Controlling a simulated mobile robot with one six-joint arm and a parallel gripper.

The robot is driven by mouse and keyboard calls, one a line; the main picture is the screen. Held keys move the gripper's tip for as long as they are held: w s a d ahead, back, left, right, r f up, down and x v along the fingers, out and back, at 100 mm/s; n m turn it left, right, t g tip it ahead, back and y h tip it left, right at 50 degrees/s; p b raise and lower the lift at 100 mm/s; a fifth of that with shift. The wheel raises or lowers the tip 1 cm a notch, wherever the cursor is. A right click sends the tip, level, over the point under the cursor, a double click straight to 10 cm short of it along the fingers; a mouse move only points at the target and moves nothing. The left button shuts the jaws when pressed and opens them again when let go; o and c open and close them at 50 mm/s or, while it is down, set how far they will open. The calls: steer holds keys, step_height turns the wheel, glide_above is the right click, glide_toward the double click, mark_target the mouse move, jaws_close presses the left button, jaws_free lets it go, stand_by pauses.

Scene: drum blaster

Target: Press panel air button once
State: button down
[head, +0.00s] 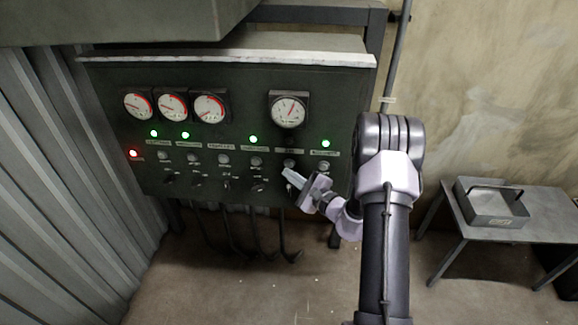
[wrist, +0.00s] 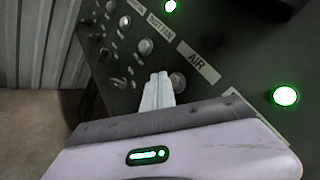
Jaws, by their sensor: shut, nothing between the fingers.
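The dark control panel (head: 232,110) stands ahead with gauges, lamps, labels and rows of knobs. The AIR label (wrist: 198,62) reads clearly in the wrist view. A round grey button, the air button (wrist: 178,82), sits just below that label, partly behind my fingers; in the head view it is a small knob (head: 289,163) under the right-hand gauge. My gripper (head: 288,174) is shut and empty, its pale fingertips (wrist: 160,76) pointing at the panel beside and slightly below the air button. I cannot tell whether the tips touch the panel.
Several green lamps (head: 253,139) and a red lamp (head: 133,153) are lit. Toggles (head: 258,187) line the panel's lower row. An overhang (head: 120,20) covers the upper left. A side table (head: 460,220) with a metal tray (head: 492,222) stands right. Floor in front is open.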

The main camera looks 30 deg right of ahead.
steer(key=shift+w+d, duration=0.1)
steer(key=shift+w, duration=0.05)
stand_by(0.4)
steer(key=shift+w+d, duration=0.15)
steer(key=shift+w, duration=0.05)
steer(key=shift+w+d+b, duration=0.25)
steer(key=shift+w+b, duration=0.1)
steer(key=shift+w, duration=0.05)
stand_by(0.7)
steer(key=shift+s, duration=0.1)
steer(key=shift+s+a+b, duration=0.3)
steer(key=shift+s+a, duration=0.2)
steer(key=shift+s, duration=0.15)
steer(key=s+a+b, duration=0.1)
steer(key=s, duration=0.1)
steer(key=s+a, duration=0.1)
steer(key=s, duration=0.1)
steer(key=shift+a+b, duration=0.35)
steer(key=shift+a, duration=0.05)
